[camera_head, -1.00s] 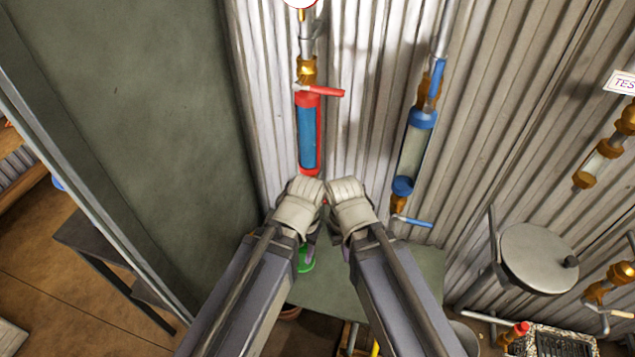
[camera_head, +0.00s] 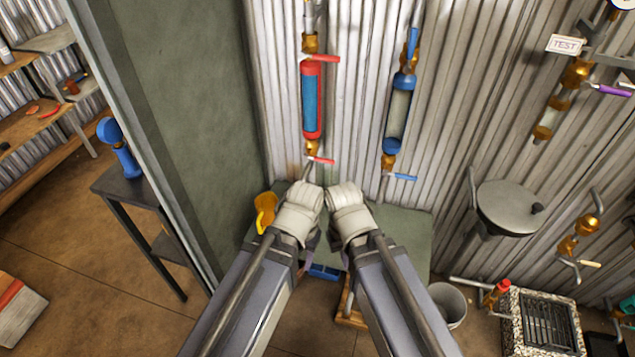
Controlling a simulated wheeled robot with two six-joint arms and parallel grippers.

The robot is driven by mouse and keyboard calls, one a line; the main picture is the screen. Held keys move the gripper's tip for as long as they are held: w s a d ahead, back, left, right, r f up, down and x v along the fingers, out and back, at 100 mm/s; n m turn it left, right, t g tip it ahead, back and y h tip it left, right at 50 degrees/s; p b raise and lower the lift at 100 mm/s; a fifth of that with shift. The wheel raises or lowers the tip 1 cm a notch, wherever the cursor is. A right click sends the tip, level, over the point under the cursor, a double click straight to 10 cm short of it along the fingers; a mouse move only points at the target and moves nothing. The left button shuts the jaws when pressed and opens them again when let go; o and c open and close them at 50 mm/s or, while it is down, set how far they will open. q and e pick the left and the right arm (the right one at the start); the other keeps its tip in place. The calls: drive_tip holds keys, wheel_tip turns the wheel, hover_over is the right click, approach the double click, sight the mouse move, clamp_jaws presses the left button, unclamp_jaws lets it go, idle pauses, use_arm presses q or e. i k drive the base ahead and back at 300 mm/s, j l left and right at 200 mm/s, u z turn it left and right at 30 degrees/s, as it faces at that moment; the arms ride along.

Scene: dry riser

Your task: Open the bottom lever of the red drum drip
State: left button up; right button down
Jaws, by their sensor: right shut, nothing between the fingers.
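The red drum drip (camera_head: 312,100) is a red-framed cylinder with a blue window, upright on the corrugated wall. Its red top lever (camera_head: 324,58) points right, across the pipe. Its red bottom lever (camera_head: 321,160) also points right, across the pipe, below the brass fitting. My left gripper (camera_head: 310,187) is just below the bottom lever, apart from it in the picture; its fingers are too hidden to tell open or shut. My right gripper (camera_head: 344,187) is shut and empty, beside the left one, below and right of the lever.
A blue drum drip (camera_head: 397,110) hangs to the right, its bottom lever (camera_head: 404,177) pointing right. A grey-green partition (camera_head: 185,100) stands at left. A round metal lid (camera_head: 508,207) juts out at right.

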sight(324, 161)
drive_tip(key=k+u, duration=0.2)
drive_tip(key=k, duration=0.35)
drive_tip(key=u, duration=1.1)
drive_tip(key=k+l, duration=0.1)
drive_tip(key=l, duration=0.6)
drive_tip(key=k+l, duration=0.1)
drive_tip(key=l, duration=0.55)
drive_tip(key=k+l, duration=0.1)
drive_tip(key=l, duration=0.6)
drive_tip(key=k+l, duration=0.1)
drive_tip(key=l, duration=0.6)
drive_tip(key=k+l, duration=0.1)
drive_tip(key=l, duration=0.6)
